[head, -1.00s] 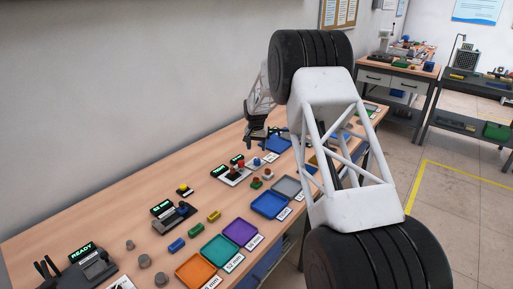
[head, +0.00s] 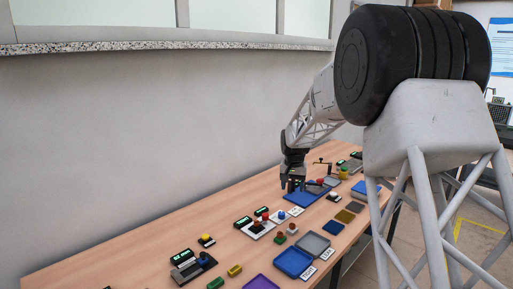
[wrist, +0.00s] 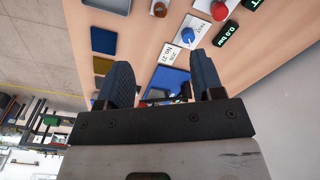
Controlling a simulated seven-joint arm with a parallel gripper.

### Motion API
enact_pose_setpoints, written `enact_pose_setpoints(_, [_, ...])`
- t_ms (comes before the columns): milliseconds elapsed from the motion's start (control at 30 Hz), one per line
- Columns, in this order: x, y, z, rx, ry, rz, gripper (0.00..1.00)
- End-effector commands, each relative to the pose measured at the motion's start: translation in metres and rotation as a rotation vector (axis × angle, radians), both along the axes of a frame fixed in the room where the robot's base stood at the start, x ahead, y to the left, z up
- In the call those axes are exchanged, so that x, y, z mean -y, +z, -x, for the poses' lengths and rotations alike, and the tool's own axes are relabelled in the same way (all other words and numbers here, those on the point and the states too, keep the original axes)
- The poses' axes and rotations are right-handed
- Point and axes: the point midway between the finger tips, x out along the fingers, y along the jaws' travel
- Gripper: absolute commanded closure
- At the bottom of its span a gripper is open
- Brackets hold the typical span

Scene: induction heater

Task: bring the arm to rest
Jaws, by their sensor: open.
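My gripper (head: 292,185) hangs over the far half of the wooden workbench (head: 215,222), its fingers pointing down. In the wrist view my gripper (wrist: 162,65) has its two dark fingers spread apart with nothing held between them. A blue tray (wrist: 172,78) with dark items on it shows beyond the fingertips. In the head view the same blue area (head: 303,200) lies right below or behind the gripper; I cannot tell the height between them.
A station with red and blue knobs (head: 262,226) stands nearer on the bench. A small black clamp-like device (head: 190,266) sits at the near left. A wall runs behind the bench.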

Motion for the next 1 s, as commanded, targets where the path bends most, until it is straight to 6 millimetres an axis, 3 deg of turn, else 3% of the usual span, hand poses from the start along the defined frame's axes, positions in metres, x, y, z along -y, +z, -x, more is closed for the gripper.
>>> enact_pose_setpoints(200, [0.007, 0.039, 0.052, 0.021, 0.023, -0.001, 0.39])
enact_pose_setpoints(500, [0.017, 0.079, 0.127, 0.044, 0.055, 0.001, 0.39])
enact_pose_setpoints(1000, [0.03, 0.12, 0.259, 0.084, 0.108, 0.005, 0.39])
